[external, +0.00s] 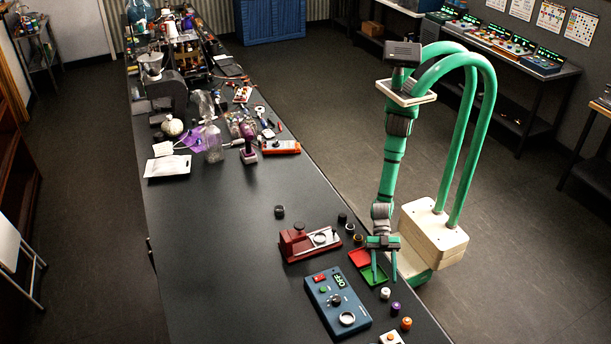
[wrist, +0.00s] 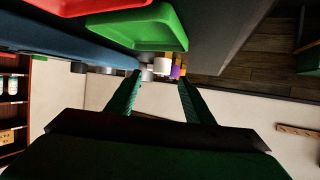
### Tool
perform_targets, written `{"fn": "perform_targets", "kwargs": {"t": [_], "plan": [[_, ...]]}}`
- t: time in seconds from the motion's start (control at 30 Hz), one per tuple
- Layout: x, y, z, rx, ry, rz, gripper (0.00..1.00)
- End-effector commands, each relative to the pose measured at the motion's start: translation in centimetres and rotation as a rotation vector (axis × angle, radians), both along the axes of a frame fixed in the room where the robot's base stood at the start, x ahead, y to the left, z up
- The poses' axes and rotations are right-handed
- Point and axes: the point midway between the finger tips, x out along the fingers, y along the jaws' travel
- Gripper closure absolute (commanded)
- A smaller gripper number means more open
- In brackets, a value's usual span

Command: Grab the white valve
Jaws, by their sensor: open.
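A small white valve (external: 385,293) stands on the black table near its right edge, just in front of the green tray. In the wrist view a white valve (wrist: 161,66) shows beyond and between the fingertips, close to other small pieces. My gripper (external: 384,279) points down over the table's right edge, above and just behind the white valve. Its two green fingers are apart and empty, as the wrist view also shows (wrist: 159,82). I cannot tell the exact gap between the fingertips and the valve.
A purple valve (external: 396,308) and an orange one (external: 406,323) stand in front of the white valve. A green tray (external: 381,273) and a red tray (external: 358,257) lie beside my gripper. A blue control box (external: 336,301) stands left, a red device (external: 309,243) behind it.

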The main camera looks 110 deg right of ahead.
Motion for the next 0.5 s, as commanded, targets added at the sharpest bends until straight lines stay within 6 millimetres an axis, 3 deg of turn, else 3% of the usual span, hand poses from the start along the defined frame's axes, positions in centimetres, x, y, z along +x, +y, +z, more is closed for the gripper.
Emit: {"fn": "perform_targets", "kwargs": {"t": [0.27, 0.5], "plan": [[0.7, 1.7, -0.8, 0.001, 0.000, -0.001, 0.53], [1.8, 4.5, -2.2, 0.001, 0.000, -0.001, 0.53]]}}
